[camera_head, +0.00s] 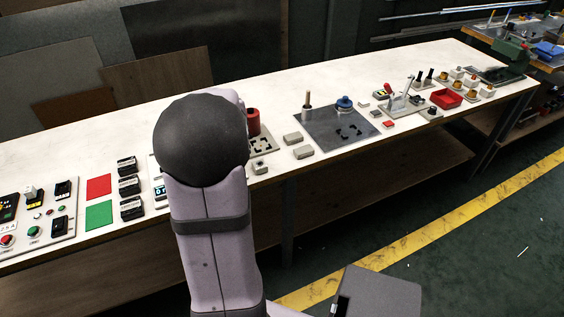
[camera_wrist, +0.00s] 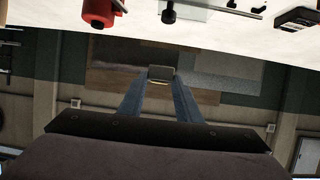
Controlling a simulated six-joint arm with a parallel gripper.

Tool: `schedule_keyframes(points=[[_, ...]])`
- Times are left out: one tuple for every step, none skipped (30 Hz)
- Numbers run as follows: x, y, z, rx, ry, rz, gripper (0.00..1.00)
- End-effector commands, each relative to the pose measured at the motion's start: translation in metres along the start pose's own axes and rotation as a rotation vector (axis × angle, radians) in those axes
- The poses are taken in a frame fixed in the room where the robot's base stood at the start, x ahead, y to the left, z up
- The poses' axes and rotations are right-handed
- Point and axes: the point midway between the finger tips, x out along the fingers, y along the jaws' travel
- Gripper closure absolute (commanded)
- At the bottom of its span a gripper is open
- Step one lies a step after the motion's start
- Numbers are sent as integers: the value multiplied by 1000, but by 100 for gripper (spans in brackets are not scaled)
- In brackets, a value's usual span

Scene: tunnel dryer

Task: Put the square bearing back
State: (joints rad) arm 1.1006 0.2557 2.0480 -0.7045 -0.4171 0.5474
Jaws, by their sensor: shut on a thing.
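My gripper (camera_wrist: 161,80) is shut on a small grey square-faced block in the wrist view, which looks like the square bearing (camera_wrist: 161,73). The block sits between the fingertips, and the wall panels show behind it. In the head view my own arm hides the gripper and the block. A pale plate with a black cross-like pattern (camera_head: 262,143) lies on the bench just right of my arm. I cannot tell which one is the bearing's place.
A red cylinder (camera_head: 253,121) stands behind the patterned plate; it also shows in the wrist view (camera_wrist: 98,12). Grey blocks (camera_head: 303,152) lie by the mat, which bears a blue knob (camera_head: 344,103) and an upright peg (camera_head: 307,105). The bench's back strip (camera_head: 270,88) is clear.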

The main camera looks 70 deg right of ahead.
Motion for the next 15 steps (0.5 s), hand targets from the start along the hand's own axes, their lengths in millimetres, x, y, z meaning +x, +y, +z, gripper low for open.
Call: schedule_keyframes(points=[[-1,0,-2,10,2,21,100],[-2,3,-2,17,2,37,100],[-3,5,-2,25,2,57,100],[-4,7,-2,30,1,71,100],[-4,10,-2,37,2,86,100],[-5,12,-1,45,2,105,100],[-6,14,-1,50,2,119,100],[-7,16,0,56,2,132,100],[-8,20,0,65,3,151,100],[-9,22,1,70,3,165,100],[-10,25,2,75,2,179,100],[-11,29,4,85,1,198,100],[-12,32,5,91,2,213,100],[-13,35,6,96,2,228,100],[-14,39,8,105,1,249,100]])
